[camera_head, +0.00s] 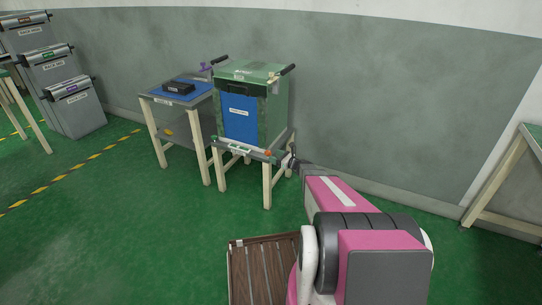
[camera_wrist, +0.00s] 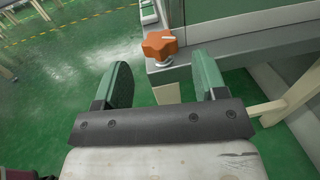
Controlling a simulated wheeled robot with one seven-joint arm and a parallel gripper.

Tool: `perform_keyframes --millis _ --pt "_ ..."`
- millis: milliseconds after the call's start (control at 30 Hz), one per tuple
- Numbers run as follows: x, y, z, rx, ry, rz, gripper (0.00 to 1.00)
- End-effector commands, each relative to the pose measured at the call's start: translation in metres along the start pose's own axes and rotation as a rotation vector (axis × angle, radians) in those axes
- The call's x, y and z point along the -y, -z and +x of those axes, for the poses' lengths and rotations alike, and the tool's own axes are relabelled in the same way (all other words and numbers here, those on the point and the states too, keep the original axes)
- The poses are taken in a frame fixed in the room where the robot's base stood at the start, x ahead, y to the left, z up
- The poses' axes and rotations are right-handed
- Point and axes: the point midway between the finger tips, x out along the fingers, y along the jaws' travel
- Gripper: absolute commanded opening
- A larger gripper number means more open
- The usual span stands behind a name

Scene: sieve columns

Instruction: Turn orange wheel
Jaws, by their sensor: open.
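The orange wheel (camera_wrist: 160,44) is a lobed knob with a pale mark on top, at the front corner of a grey stand. In the head view the orange wheel (camera_head: 268,153) is a tiny spot on the stand's front edge. My gripper (camera_wrist: 158,75) is open and empty. Its two green fingers stand to the left and right, with the wheel ahead of the gap between them, apart from both. In the head view my gripper (camera_head: 291,161) is small and dark beside the stand's right front corner.
The green cabinet (camera_head: 272,108) with a blue front panel stands on the stand (camera_head: 277,187). A side table (camera_head: 178,139) with a blue top holds a black box (camera_head: 178,87) to the left. Grey rack units (camera_head: 72,100) stand far left. Green floor (camera_head: 130,230) is clear in front.

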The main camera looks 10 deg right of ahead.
Motion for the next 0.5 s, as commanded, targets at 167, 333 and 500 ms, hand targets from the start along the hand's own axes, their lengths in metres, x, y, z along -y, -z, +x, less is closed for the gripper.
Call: perform_keyframes --millis 167,333,500 --pt "0.001 0.000 0.025 0.001 0.000 0.000 0.65" --pt "0.001 0.000 0.035 0.001 0.000 0.000 0.65" --pt "0.000 -0.001 0.037 0.000 0.001 0.000 0.65"
